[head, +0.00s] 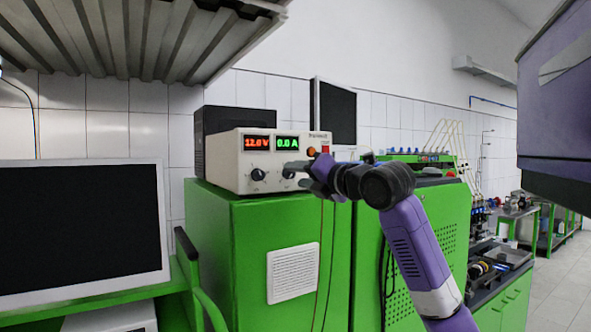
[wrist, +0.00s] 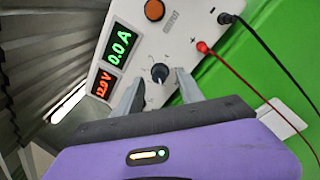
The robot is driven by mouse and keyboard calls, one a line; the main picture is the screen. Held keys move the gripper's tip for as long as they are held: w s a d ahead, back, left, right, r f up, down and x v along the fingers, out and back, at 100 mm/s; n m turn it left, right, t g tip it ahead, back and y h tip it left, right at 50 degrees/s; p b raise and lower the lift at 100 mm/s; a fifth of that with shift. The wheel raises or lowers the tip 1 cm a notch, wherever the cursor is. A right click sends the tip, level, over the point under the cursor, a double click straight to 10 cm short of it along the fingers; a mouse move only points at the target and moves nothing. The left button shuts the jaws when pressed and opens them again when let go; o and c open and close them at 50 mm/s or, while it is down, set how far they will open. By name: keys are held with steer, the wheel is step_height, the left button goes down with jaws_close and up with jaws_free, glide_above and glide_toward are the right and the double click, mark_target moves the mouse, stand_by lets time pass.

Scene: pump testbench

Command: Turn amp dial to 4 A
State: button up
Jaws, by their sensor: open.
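The power supply (head: 239,160) is a beige box on a green cabinet. Its red display reads 12.0 V and its green display (head: 287,142) reads 0.0 A, also in the wrist view (wrist: 120,47). The amp dial (wrist: 160,73) is a small dark round knob below the green display; in the head view (head: 289,173) my gripper partly covers it. My gripper (head: 299,174) is open in front of the panel. In the wrist view its fingers (wrist: 158,79) lie on either side of the dial, with gaps visible. Whether they reach its depth is unclear.
The voltage knob (head: 257,175) is left of the amp dial. An orange button (wrist: 154,10) and red and black plugs with cables (wrist: 237,65) are on the panel's right part. A monitor (head: 80,230) stands at left, and a ribbed metal hood (head: 140,35) hangs above.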

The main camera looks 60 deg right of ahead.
steer(key=shift+x, duration=0.9)
jaws_close()
